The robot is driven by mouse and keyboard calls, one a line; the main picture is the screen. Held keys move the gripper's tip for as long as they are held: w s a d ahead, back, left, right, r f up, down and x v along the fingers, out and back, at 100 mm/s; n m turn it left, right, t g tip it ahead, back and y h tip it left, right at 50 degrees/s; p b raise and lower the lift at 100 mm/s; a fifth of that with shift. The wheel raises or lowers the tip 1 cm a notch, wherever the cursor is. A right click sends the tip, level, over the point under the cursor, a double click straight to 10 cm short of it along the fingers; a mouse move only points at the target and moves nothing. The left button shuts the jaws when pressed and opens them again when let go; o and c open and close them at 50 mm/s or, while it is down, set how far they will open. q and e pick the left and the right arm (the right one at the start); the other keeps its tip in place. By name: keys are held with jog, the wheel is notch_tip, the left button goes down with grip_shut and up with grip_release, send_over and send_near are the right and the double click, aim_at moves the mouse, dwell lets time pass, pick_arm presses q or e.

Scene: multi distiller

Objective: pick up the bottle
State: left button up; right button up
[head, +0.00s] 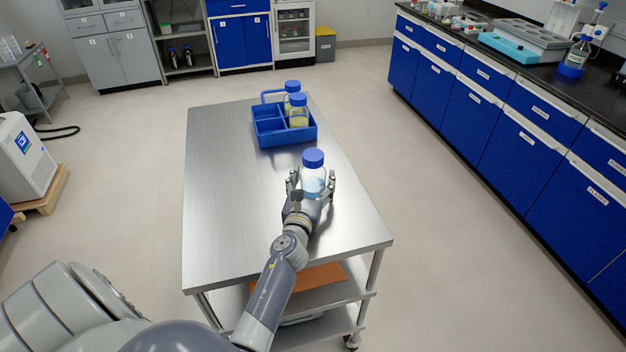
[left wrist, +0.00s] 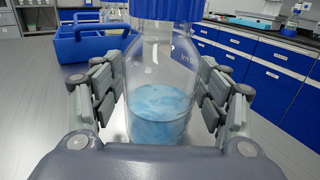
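A clear glass bottle (head: 312,180) with a blue cap and pale blue liquid stands upright on the steel table (head: 222,200). My left gripper (head: 313,181) reaches it from the near side, with a finger on each side of the glass. In the left wrist view the bottle (left wrist: 160,95) fills the middle, between the two fingers (left wrist: 160,100). The fingers are spread around it and lie close to the glass; I cannot tell whether they press on it. My right gripper is not in view.
A blue carrier (head: 285,138) with two blue-capped bottles (head: 298,112) stands farther back on the table. The table's left half is clear. Blue cabinets (head: 480,95) with a black worktop run along the right. A white machine (head: 25,160) stands at the left.

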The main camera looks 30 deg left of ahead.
aim_at(311, 174)
pick_arm(q)
jog(key=c, duration=0.8)
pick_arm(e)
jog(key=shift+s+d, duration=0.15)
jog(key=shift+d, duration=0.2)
pick_arm(q)
jog(key=shift+r, duration=0.15)
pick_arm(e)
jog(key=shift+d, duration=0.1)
pick_arm(q)
notch_tip(311, 174, up, 3)
jog(key=shift+w+r+p, duration=0.1)
jog(key=shift+p, duration=1.15)
jog(key=shift+s+d+r, duration=0.1)
jog(key=shift+s+r, duration=0.1)
jog(key=w+d+r+b+v, duration=0.1)
jog(key=d+b+v, duration=0.1)
jog(key=v, duration=1.3)
jog(key=shift+s+d, duration=0.2)
jog(key=shift+d, duration=0.25)
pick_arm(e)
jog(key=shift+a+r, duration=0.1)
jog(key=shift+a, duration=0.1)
